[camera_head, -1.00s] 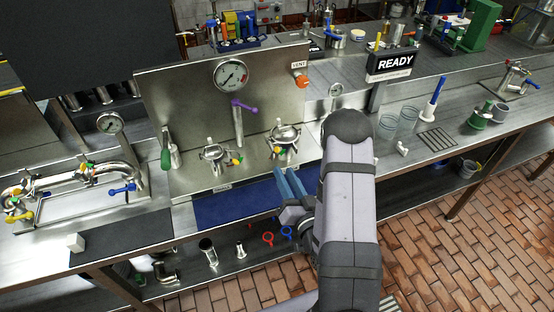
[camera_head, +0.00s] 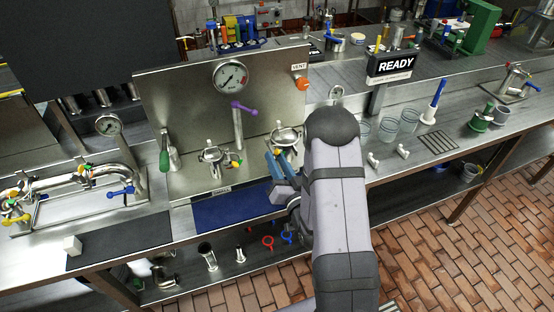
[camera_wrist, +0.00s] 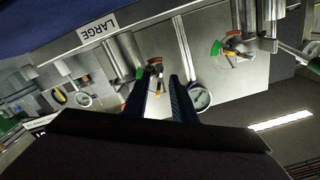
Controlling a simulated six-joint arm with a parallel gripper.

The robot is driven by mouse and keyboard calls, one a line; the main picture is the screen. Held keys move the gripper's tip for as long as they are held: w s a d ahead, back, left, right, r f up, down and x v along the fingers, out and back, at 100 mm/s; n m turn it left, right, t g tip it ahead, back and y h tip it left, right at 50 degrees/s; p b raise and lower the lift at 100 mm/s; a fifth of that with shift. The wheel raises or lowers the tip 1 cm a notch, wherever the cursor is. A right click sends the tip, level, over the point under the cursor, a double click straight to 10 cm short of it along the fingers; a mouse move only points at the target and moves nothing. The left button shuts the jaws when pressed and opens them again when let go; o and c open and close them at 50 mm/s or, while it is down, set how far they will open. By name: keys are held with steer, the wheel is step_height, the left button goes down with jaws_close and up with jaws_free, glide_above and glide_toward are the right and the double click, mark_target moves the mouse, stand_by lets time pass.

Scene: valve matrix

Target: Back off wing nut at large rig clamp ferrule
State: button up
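The large rig clamp (camera_head: 284,135) is a steel ring fitting on the right of the upright steel panel in the head view. In the wrist view, which is turned over, its metal body (camera_wrist: 122,56) stands beside the "LARGE" label (camera_wrist: 98,28). Its wing nut (camera_wrist: 156,66), with green and orange colour, shows just beyond the fingertips; in the head view the fingers partly hide it. My gripper (camera_head: 276,161) has two blue fingers, apart and empty, just in front of this clamp. The wrist view shows the gap between the fingers (camera_wrist: 162,82). Contact cannot be told.
A second, smaller clamp (camera_head: 212,157) with coloured ends stands to the left. A purple-handled valve (camera_head: 240,108) stands between the clamps, below a large gauge (camera_head: 230,76). A blue mat (camera_head: 228,208) lies in front. White elbow fittings (camera_head: 402,151) and glass beakers (camera_head: 387,129) stand right of my arm.

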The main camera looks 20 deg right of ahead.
jaws_close()
steer(key=shift+n+b, duration=1.8)
steer(key=shift+n, duration=0.2)
jaws_free()
